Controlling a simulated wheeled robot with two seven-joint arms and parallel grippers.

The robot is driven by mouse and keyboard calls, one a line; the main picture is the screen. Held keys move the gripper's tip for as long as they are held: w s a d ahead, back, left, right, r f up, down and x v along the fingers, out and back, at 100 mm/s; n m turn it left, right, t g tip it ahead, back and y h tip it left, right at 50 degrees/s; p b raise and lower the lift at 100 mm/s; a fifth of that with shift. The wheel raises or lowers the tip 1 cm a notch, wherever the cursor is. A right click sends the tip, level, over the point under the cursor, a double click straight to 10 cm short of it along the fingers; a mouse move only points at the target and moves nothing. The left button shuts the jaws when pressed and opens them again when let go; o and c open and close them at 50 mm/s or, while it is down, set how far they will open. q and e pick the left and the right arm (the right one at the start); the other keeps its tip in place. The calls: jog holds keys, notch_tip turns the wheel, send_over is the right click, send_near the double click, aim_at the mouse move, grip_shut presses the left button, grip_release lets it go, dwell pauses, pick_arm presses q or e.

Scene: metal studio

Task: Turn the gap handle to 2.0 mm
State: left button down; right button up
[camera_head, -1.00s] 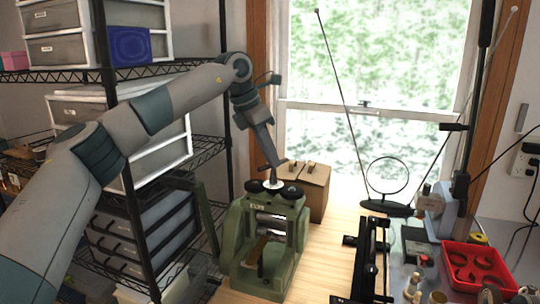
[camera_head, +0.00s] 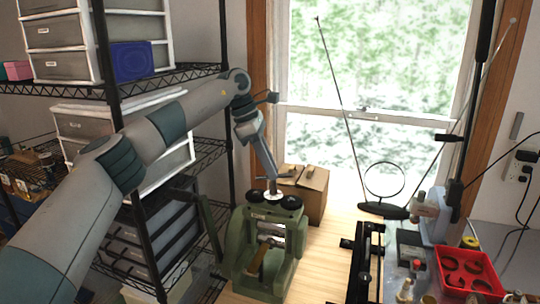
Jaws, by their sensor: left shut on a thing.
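A green rolling mill (camera_head: 237,243) stands on the wooden bench, with rollers in its frame and dark round knobs on top. My left gripper (camera_head: 273,188) points down onto the top centre of the mill, just above a pale round dial (camera_head: 273,196). It is shut on the gap handle, which is mostly hidden by the gripper. The dial's marks are too small to read. A wooden-handled tool (camera_head: 257,259) shows at the front of the mill. My right gripper is not in view.
A wire shelf rack (camera_head: 165,77) with drawers is at the left. A black-framed device (camera_head: 365,262) and a red tray (camera_head: 487,258) are at the right. Some bare bench lies between mill and device.

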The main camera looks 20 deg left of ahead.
pick_arm(q)
jog(key=m+g+p, duration=0.1)
jog(key=m+p, duration=0.2)
jog(key=shift+w+g+p, duration=0.1)
jog(key=shift+g+p, duration=0.2)
jog(key=shift+p, duration=0.1)
jog(key=shift+w+f+m+g+p, duration=0.1)
jog(key=shift+f+m+g+p, duration=0.15)
jog(key=shift+m+p, duration=0.85)
jog(key=c, duration=1.3)
grip_release()
jog(key=shift+c, duration=0.2)
jog(key=shift+w, duration=0.15)
jog(key=shift+r, duration=0.2)
